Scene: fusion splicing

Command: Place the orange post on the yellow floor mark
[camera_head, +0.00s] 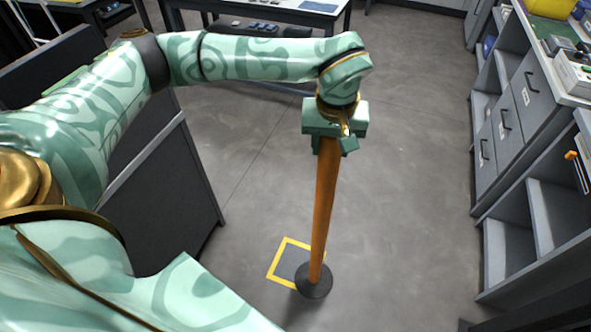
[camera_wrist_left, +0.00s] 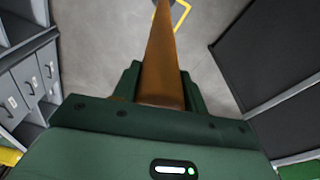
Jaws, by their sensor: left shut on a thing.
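The orange post (camera_head: 324,205) hangs or stands nearly upright in the head view, leaning slightly, with a round dark base (camera_head: 314,281) at its foot. My left gripper (camera_head: 335,142) is shut on the post near its top. The yellow floor mark (camera_head: 272,271) is a square outline on the grey floor. The base overlaps the mark's right side in the picture, and I cannot tell whether it touches the floor. In the left wrist view the post (camera_wrist_left: 164,60) runs up from the gripper jaws (camera_wrist_left: 160,90), and part of the yellow mark (camera_wrist_left: 183,14) shows beside it. My right gripper is out of view.
A grey cabinet with drawers and open shelves (camera_head: 512,130) lines the right side. A dark panel (camera_head: 160,200) stands at left, near my arm. A table (camera_head: 275,12) is at the back. The floor (camera_head: 420,200) between post and cabinet is clear.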

